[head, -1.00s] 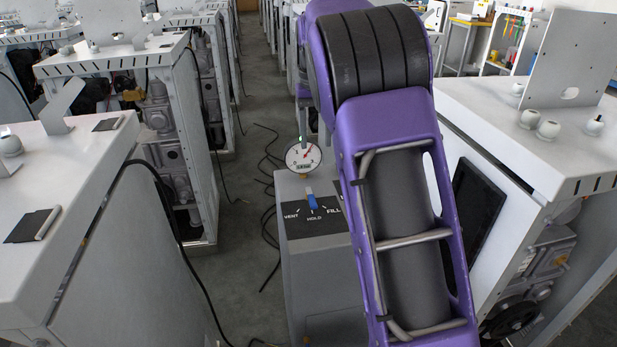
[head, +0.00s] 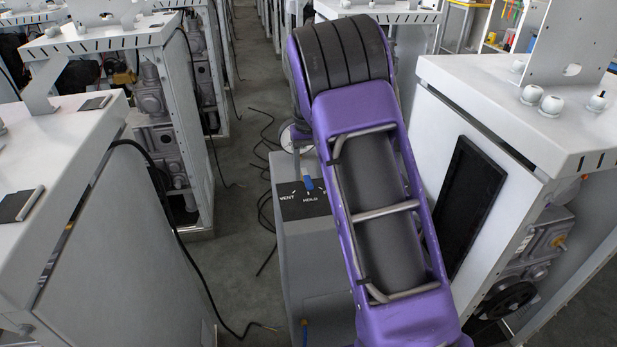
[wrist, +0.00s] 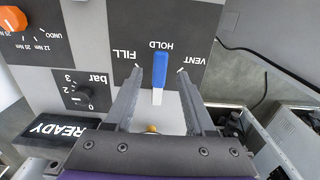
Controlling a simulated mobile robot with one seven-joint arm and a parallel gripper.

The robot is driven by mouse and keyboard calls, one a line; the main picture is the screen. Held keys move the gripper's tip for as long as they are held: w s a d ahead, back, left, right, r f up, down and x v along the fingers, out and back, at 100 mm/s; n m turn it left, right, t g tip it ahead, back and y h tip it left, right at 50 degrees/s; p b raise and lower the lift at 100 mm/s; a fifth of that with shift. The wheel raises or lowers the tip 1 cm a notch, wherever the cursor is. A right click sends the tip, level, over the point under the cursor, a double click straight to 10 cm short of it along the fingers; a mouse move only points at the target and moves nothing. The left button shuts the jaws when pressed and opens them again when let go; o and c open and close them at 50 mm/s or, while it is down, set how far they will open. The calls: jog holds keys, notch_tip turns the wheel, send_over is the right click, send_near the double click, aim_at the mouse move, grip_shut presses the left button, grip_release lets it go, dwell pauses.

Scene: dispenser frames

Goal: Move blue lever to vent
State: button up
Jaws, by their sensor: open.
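The blue lever (wrist: 159,70) has a blue grip and a white lower part. In the wrist view it stands in line with the HOLD mark, between FILL on the left and VENT (wrist: 198,60) on the right, with the lettering upside down. In the head view the lever (head: 308,183) shows small on the black label plate, with VENT to its left. My gripper (wrist: 158,73) is open, one finger on each side of the lever, with gaps visible on both sides. In the head view my purple arm hides my gripper.
White cabinets stand left (head: 60,150) and right (head: 480,80) of the grey dispenser (head: 312,265). Black cables lie on the floor.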

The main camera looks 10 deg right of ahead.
jog(key=shift+f, duration=1.1)
grip_shut()
jog(key=shift+r, duration=0.1)
dwell(0.6)
